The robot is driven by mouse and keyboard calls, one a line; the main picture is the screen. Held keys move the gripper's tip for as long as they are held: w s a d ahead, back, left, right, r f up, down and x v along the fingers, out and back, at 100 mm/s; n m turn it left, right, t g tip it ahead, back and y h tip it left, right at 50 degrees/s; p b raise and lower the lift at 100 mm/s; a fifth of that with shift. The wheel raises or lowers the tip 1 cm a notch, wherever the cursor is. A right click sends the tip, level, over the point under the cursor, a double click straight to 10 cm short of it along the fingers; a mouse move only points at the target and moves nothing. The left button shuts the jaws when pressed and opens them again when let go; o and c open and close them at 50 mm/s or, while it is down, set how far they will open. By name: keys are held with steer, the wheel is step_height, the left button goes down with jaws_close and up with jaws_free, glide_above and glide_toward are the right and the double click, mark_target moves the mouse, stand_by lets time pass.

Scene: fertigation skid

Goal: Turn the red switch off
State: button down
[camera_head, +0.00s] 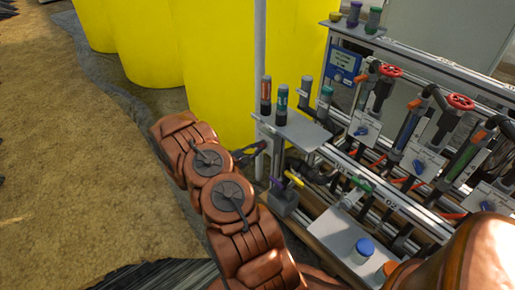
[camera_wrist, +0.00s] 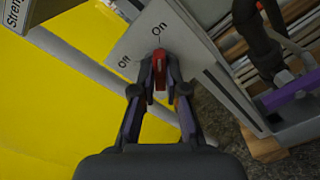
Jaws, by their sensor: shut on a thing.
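The red switch (camera_wrist: 159,64) shows in the wrist view on a light grey plate (camera_wrist: 130,44) marked "On" and "Off". Its visible end points toward "On"; "Off" is to its left. My gripper (camera_wrist: 160,78) is shut on the switch, with one dark finger on each side of it. In the head view my gripper (camera_head: 258,149) reaches the left end of the skid. The switch cannot be made out there.
Large yellow tanks (camera_head: 215,80) stand behind my gripper. A shelf with several small bottles (camera_head: 297,128) is just right of it. The skid's pipes and red handwheels (camera_head: 460,102) fill the right side. Open sandy ground (camera_head: 70,170) lies at left.

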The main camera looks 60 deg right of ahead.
steer(key=n, duration=0.4)
steer(key=shift+n, duration=0.3)
steer(key=n, duration=0.4)
steer(key=shift+n, duration=0.3)
steer(key=n, duration=0.4)
steer(key=shift+n, duration=2.2)
steer(key=c, duration=1.2)
jaws_free()
